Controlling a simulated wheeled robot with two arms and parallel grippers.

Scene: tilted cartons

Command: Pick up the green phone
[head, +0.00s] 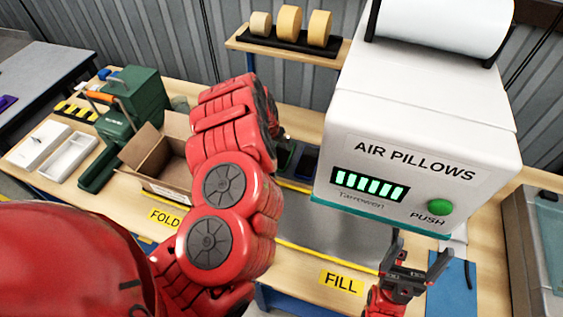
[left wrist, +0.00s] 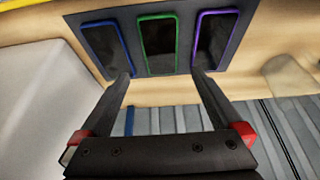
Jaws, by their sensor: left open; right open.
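The green phone (left wrist: 159,46) has a dark face and a green rim. It lies in a dark holder (left wrist: 184,62), between a blue-rimmed phone (left wrist: 104,40) and a purple-rimmed phone (left wrist: 212,36). In the head view the green phone (head: 284,157) shows partly, just right of my red left arm. My left gripper (left wrist: 164,76) is open, with its fingertips toward the holder on either side of the green phone; nothing is between them. My right gripper (head: 416,262) is open and empty at the lower right.
The white air pillow machine (head: 425,130) stands right of the phones. Tape rolls (head: 290,24) sit on a shelf behind. The bench front by the FILL label (head: 341,282) is clear.

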